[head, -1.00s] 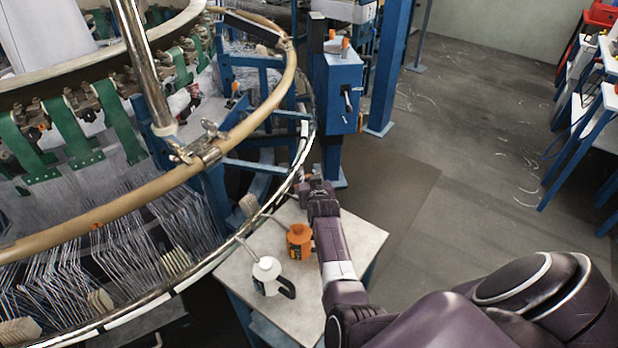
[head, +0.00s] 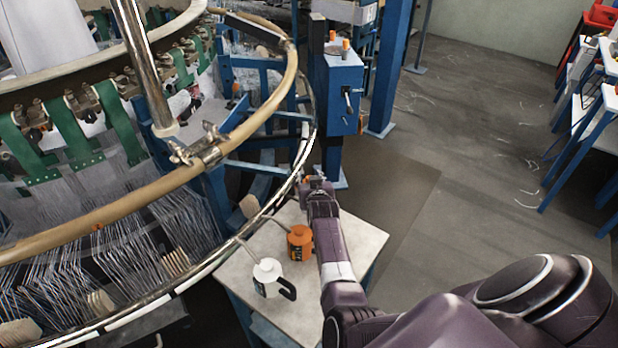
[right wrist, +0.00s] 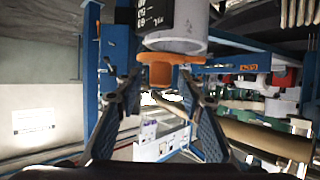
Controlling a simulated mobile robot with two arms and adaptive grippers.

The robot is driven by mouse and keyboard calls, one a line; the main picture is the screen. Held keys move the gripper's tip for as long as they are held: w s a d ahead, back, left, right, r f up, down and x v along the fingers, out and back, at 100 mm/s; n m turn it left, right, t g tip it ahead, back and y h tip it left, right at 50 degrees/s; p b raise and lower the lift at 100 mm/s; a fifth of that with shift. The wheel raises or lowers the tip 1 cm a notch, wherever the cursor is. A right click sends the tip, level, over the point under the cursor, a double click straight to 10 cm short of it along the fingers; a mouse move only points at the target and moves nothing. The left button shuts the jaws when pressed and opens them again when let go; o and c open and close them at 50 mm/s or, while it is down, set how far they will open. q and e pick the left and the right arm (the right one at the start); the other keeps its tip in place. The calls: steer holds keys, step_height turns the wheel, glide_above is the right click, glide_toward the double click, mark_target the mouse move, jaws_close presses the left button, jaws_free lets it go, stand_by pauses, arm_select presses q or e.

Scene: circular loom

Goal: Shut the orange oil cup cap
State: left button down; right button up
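In the right wrist view an orange cap-like part (right wrist: 160,72) with a wide flange sits against the end of a pale cylindrical cup (right wrist: 176,28) with a black marked label. I cannot tell whether this part is fully seated. My right gripper (right wrist: 158,88) is open, its two fingers on either side of the orange part with gaps to both. In the head view my right gripper (head: 316,186) is small and mostly hidden by my arm, close to the loom's outer rim. My left gripper is not in view.
The circular loom's rim (head: 240,235) curves along the left. A blue control box (head: 341,92) stands beyond. The floor at right is open.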

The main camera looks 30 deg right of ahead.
step_height(320, 180, up, 10)
stand_by(0.5)
